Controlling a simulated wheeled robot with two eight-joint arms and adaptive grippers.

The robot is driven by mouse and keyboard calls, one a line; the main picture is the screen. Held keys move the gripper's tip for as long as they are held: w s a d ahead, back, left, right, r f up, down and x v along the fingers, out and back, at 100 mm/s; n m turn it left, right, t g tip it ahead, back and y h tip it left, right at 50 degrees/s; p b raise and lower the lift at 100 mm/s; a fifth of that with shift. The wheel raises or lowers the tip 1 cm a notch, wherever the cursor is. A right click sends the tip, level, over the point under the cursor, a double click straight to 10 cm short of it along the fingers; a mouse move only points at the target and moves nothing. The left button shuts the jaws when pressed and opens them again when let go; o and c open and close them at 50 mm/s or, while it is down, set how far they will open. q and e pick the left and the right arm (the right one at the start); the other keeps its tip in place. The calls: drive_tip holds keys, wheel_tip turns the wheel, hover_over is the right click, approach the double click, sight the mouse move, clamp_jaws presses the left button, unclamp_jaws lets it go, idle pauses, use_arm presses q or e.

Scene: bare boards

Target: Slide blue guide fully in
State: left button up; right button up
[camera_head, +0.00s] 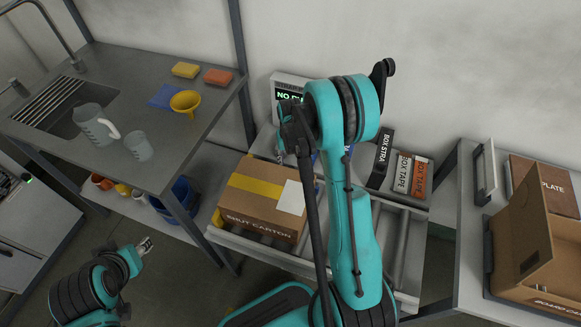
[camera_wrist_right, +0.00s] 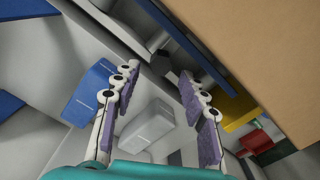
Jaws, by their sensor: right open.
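In the right wrist view, a blue block (camera_wrist_right: 92,95) with a small pale label is left of my right gripper (camera_wrist_right: 160,82). A long blue strip (camera_wrist_right: 187,38) runs beside a large tan surface at upper right. I cannot tell which is the blue guide. My right gripper is open, with purple-padded fingers apart. A pale grey block (camera_wrist_right: 148,125) shows between them; contact is unclear. In the head view my right arm hides most of this area, with only bits of blue (camera_head: 318,160) beside it. My left gripper (camera_head: 146,245) is low at left, away from the bench; its jaws are too small to read.
A taped carton (camera_head: 262,200) lies on the roller bench left of my right arm. A display (camera_head: 288,88) and box strap and tape boxes (camera_head: 411,172) stand behind. An open carton (camera_head: 535,240) is at right. A sink counter (camera_head: 150,165) with jugs is at left.

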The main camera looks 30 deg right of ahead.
drive_tip(key=shift+f+b, duration=0.3)
drive_tip(key=shift+f, duration=0.95)
clamp_jaws()
drive_tip(key=shift+s+a, duration=0.95)
drive_tip(key=shift+a, duration=0.15)
unclamp_jaws()
drive_tip(key=shift+r, duration=0.1)
